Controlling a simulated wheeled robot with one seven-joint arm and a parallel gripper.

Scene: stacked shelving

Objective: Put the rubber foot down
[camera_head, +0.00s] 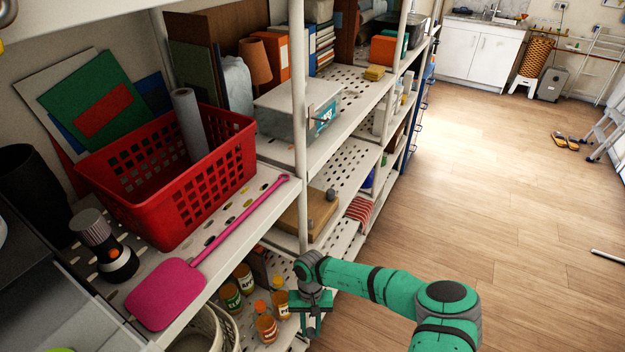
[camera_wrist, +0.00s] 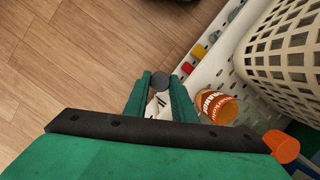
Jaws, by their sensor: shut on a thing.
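The rubber foot, a small dark grey round piece, sits between the fingertips of my gripper (camera_wrist: 160,88) in the wrist view (camera_wrist: 159,80). The green fingers are shut on it from both sides. In the head view my gripper (camera_head: 312,312) hangs at the front edge of the lower shelf (camera_head: 268,337), just right of several jars. The rubber foot cannot be made out there. In the wrist view the fingertips are over or near the shelf's edge, with wood floor on the left. I cannot tell how high the foot is above the shelf.
An orange-labelled jar (camera_wrist: 215,106) stands close right of the fingers. A white perforated basket (camera_wrist: 285,45) lies beyond it. Jars (camera_head: 267,328) crowd the shelf left of my gripper. A shelf post (camera_head: 298,130) rises behind. The floor (camera_head: 510,190) on the right is open.

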